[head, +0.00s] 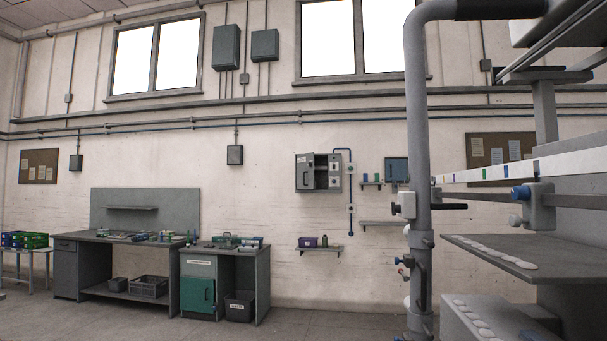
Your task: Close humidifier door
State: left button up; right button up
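A grey wall-mounted box (335,172) hangs near the middle of the head view, with a blue pipe beside it; it looks like the humidifier, though I cannot read a label. Its door (304,172) is a grey panel with a small handle on the left side of the box. The door stands open at an angle, and a dark interior shows between it and the right-hand part with round fittings. The box is far from me, across the room. Neither of my grippers is in view.
A large machine with a thick grey vertical pipe (418,190) fills the right side. Workbenches (130,241) and a small cabinet with a green door (197,295) stand at left. A small shelf (319,249) is below the box. Floor (310,325) ahead is clear.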

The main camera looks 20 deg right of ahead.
aim_at(303, 172)
jog(key=u, duration=0.1)
jog(key=i, duration=3.65)
jog(key=z, duration=0.3)
jog(key=i, duration=2.55)
jog(key=z, duration=1.3)
jog(key=i, duration=2.15)
jog(key=z, duration=1.1)
